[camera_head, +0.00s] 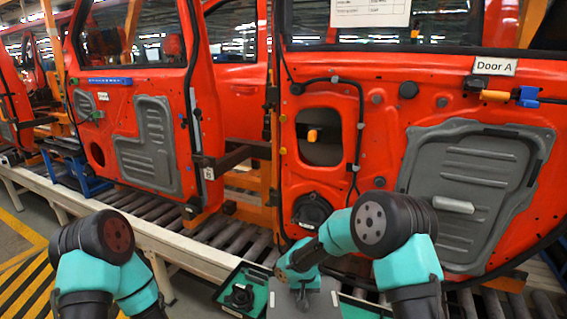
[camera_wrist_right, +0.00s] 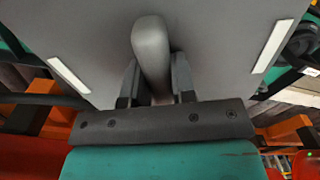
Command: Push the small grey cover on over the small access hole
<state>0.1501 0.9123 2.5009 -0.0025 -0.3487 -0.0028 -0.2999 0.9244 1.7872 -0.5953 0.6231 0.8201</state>
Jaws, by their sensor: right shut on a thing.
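The small grey cover (camera_head: 322,302) is a flat grey plate low in the middle of the head view, in front of the door and apart from it. It fills the right wrist view (camera_wrist_right: 85,35), with two white strips and a raised handle (camera_wrist_right: 150,45). My right gripper (camera_wrist_right: 156,78) is shut on that handle; in the head view it (camera_head: 302,284) is partly hidden by its own wrist. The small access hole (camera_head: 320,154) is a rounded opening in the red door, above the cover, uncovered, with an orange part inside. My left arm shows, but its gripper does not.
A large grey panel (camera_head: 475,185) with a handle sits on the door to the right, under the "Door A" label (camera_head: 493,66). A black cable (camera_head: 360,130) runs beside the hole. A dark tray (camera_head: 240,290) with a black part stands left of the cover. Rollers run below the doors.

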